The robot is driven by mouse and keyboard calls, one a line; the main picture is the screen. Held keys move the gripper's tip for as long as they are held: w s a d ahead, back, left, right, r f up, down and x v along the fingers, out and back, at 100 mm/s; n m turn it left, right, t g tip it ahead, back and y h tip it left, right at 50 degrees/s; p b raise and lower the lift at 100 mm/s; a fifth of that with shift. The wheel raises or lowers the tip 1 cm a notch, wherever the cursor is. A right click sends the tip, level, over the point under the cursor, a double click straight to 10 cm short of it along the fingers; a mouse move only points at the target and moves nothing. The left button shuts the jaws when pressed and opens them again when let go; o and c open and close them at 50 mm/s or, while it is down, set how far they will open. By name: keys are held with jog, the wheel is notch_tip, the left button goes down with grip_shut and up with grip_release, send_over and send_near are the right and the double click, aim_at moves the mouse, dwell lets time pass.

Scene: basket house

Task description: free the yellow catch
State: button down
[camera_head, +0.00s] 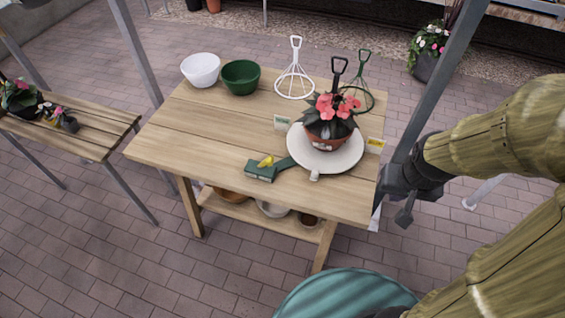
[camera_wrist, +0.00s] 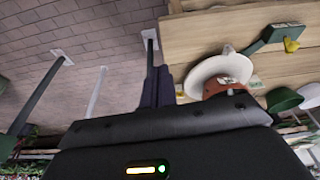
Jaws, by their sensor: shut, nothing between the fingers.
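The yellow catch (camera_head: 266,161) sits on top of a dark green block (camera_head: 261,173) with a green handle, lying on the wooden table near its front edge. In the wrist view the yellow catch (camera_wrist: 291,45) shows beside the green block (camera_wrist: 284,32) at the upper right. My gripper (camera_head: 403,217) is shut and empty, beyond the table's right edge and well apart from the catch. The handle runs toward a round white plate (camera_head: 350,160).
A potted plant with red flowers (camera_head: 332,117) stands on the plate. White (camera_head: 201,69) and green (camera_head: 240,77) bowls and wire-headed tools (camera_head: 295,82) stand at the back. A grey post (camera_head: 437,85) rises close beside my gripper. The table's left front is clear.

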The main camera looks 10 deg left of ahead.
jog(key=w+a+f+t+y, duration=0.2)
jog(key=w+f, duration=0.2)
jog(key=w, duration=0.4)
jog(key=w+a+f+t+y, duration=0.1)
jog(key=w+a+f+t, duration=0.15)
jog(key=w, duration=0.55)
jog(key=s+a+f+g+y, duration=0.2)
jog(key=a+y, duration=0.3)
jog(key=y, duration=0.1)
jog(key=s+a+f+m+g+y, duration=0.1)
jog(key=s+a+f+g+y, duration=0.2)
jog(key=a+y, duration=0.2)
jog(key=shift+a+g+y, duration=0.25)
jog(key=shift+g+y, duration=0.1)
jog(key=shift+y, duration=0.35)
jog(key=shift+s+a, duration=0.1)
jog(key=p+x, duration=0.2)
jog(key=x, duration=1.2)
jog(key=shift+p, duration=0.4)
